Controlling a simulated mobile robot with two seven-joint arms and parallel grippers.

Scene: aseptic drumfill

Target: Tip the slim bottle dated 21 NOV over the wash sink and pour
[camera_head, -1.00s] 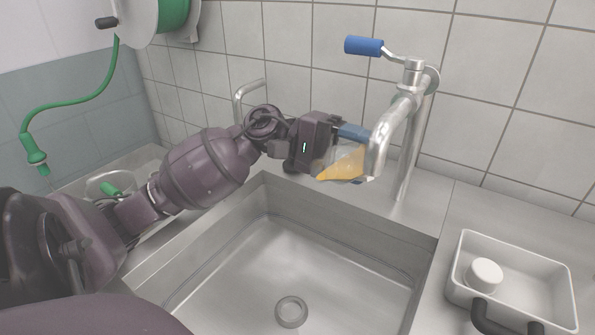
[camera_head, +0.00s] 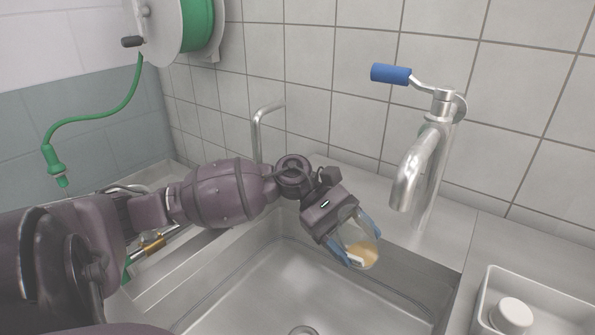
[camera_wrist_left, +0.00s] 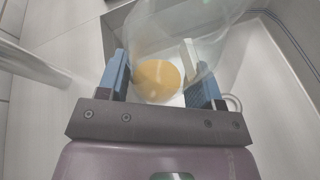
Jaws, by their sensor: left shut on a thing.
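My left gripper (camera_head: 352,240) reaches over the wash sink (camera_head: 265,285), pointing down and to the right. Its blue fingers are shut on a clear bottle (camera_head: 352,227) with amber liquid (camera_head: 361,251) low inside. The bottle hangs over the back right part of the basin, below and left of the tap spout. In the left wrist view the see-through bottle (camera_wrist_left: 185,35) sits between both fingers (camera_wrist_left: 160,85), with the amber liquid (camera_wrist_left: 157,78) as a rounded patch. I cannot read a date or make out the bottle's mouth. No stream of liquid shows. My right gripper is out of view.
A steel tap (camera_head: 425,170) with a blue lever (camera_head: 391,74) stands behind the sink. A thin bent pipe (camera_head: 257,135) is behind my arm. A white tray (camera_head: 560,305) holding a white round piece (camera_head: 513,315) is at right. A green hose (camera_head: 125,105) hangs at left.

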